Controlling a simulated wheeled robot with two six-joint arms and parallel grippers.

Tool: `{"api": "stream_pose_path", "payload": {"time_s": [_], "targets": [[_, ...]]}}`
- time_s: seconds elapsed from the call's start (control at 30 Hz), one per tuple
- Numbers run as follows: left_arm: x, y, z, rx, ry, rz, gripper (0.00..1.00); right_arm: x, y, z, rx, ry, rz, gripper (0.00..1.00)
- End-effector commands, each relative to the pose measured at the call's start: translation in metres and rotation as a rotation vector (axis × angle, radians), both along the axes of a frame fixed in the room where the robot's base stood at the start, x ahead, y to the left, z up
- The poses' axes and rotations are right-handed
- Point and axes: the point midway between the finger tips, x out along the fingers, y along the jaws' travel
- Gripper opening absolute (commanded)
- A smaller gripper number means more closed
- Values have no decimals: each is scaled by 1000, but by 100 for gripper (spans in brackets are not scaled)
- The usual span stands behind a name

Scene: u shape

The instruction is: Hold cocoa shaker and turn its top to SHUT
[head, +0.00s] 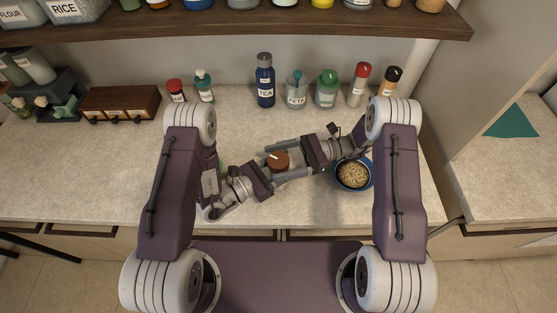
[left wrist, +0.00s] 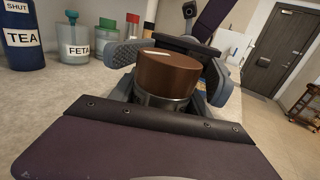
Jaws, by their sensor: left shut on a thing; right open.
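The cocoa shaker, with a brown round top (head: 278,160) bearing a pale mark, stands upright at the middle of the counter between my two grippers. In the left wrist view its brown top (left wrist: 166,74) sits above a grey metal body. My left gripper (head: 275,172) is shut on the shaker's body from the left. My right gripper (head: 284,158) comes in from the right and is open, with its fingers around the shaker near the top. The lower body and any lettering on the top are hidden or too small to read.
A blue bowl of grain (head: 353,174) sits under my right arm. A TEA bottle (head: 265,80), a FETA jar (head: 297,90) and several other shakers line the wall. A wooden drawer box (head: 120,104) stands at the back left. The counter's left part is clear.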

Motion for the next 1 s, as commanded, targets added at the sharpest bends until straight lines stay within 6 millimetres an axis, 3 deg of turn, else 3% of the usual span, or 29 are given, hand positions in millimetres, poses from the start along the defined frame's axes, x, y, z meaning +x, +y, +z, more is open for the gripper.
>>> {"api": "stream_pose_path", "payload": {"time_s": [0.23, 0.47, 0.67, 1.0], "targets": [[0, 0, 0, 0, 0, 0, 0, 0, 1, 0, 0, 0, 0, 77], [0, 0, 0, 0, 0, 0, 0, 0, 1, 0, 0, 0, 0, 15], [0, 0, 0, 0, 0, 0, 0, 1, 2, 0, 3, -4, 64, 15], [0, 0, 0, 0, 0, 0, 0, 0, 1, 0, 3, -2, 350, 15]]}}
